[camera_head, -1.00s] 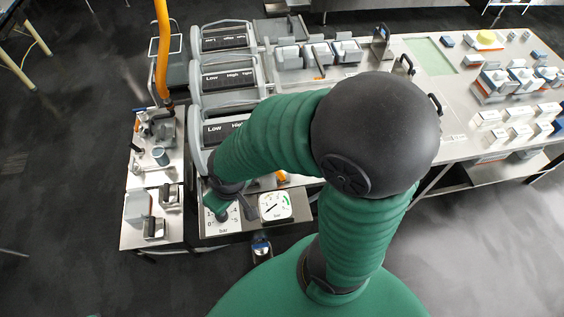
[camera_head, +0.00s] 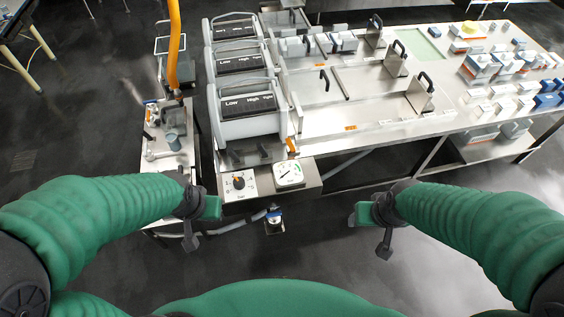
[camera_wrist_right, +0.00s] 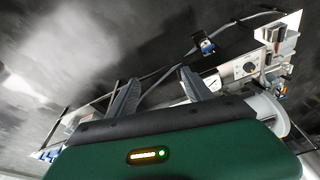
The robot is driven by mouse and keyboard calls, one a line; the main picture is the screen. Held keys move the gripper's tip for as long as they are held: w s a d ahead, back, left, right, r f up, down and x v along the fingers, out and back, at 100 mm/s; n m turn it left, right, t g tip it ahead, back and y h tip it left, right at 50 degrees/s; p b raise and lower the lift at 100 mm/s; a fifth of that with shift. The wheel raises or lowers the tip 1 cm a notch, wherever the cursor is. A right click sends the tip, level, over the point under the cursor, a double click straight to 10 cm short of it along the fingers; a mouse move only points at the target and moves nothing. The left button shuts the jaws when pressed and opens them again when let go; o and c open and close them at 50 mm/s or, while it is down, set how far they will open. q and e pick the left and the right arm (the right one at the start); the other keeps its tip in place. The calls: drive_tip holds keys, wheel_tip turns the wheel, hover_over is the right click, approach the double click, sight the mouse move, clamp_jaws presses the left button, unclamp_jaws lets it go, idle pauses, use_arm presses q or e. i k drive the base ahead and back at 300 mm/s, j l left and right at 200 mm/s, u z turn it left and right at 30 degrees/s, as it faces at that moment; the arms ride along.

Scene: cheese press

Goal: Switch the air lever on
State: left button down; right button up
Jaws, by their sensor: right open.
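A small orange lever (camera_head: 291,146) stands behind the control panel, at the right front corner of the nearest press; I cannot tell whether it is the air lever. The panel has a knob dial (camera_head: 239,183) and a round gauge (camera_head: 289,173). Below its front edge sits a blue and white fitting (camera_head: 273,221) on a grey hose, also in the right wrist view (camera_wrist_right: 205,45). My right gripper (camera_head: 368,214) hangs in free air right of the fitting, open and empty between its fingers (camera_wrist_right: 160,95). My left gripper (camera_head: 208,208) is left of the panel front; its jaw opening is unclear.
Several grey presses (camera_head: 247,103) stand behind the panel. A steel table (camera_head: 365,110) with handled plates and moulds extends right. A side stand (camera_head: 170,155) with a thick orange hose (camera_head: 174,45) is at left.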

sight(290, 143)
drive_tip(key=i+j+u, duration=0.25)
drive_tip(key=i, duration=0.25)
drive_tip(key=i+j+u, duration=0.25)
drive_tip(key=i, duration=0.25)
drive_tip(key=l, duration=0.45)
drive_tip(key=z, duration=0.05)
